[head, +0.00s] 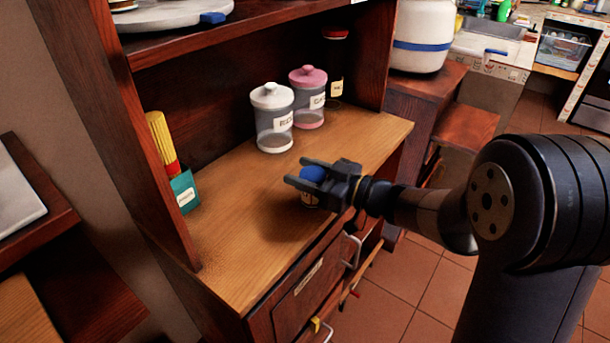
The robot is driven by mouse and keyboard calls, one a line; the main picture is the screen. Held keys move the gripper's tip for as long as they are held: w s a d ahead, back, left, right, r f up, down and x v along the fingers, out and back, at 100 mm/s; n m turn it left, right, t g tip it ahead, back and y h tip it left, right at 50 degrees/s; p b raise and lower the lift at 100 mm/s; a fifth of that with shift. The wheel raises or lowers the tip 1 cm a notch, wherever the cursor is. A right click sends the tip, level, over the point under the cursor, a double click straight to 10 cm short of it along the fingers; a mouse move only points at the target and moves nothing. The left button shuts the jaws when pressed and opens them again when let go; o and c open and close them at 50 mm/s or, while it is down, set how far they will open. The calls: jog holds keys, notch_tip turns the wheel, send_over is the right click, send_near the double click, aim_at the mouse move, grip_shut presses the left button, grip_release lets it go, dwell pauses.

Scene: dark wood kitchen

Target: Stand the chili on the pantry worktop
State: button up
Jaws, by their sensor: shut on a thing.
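My gripper (298,171) is over the front right part of the pantry worktop (245,235), pointing left. It is shut on a small jar with a blue lid (313,173), which I take for the chili. The lid sits between the two fingers. The jar's body with a pale label shows below the fingers and looks upright. The label is too small to read. A soft shadow lies on the wood beneath and left of it. I cannot tell whether the jar's base touches the worktop.
A white-lidded canister (273,118) and a pink-lidded canister (309,97) stand at the worktop's back. A teal box (184,191) with a yellow and red item (162,140) stands at the left wall. A shelf (215,40) overhangs the back. The front left worktop is clear.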

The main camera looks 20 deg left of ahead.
jog(key=shift+r, duration=0.1)
jog(key=shift+f, duration=0.25)
jog(key=o, duration=1.1)
jog(key=shift+o, duration=0.2)
jog(key=shift+r, duration=0.1)
jog(key=shift+r, duration=0.2)
jog(key=p+v, duration=0.1)
jog(key=v, duration=1.1)
jog(key=shift+f, duration=0.15)
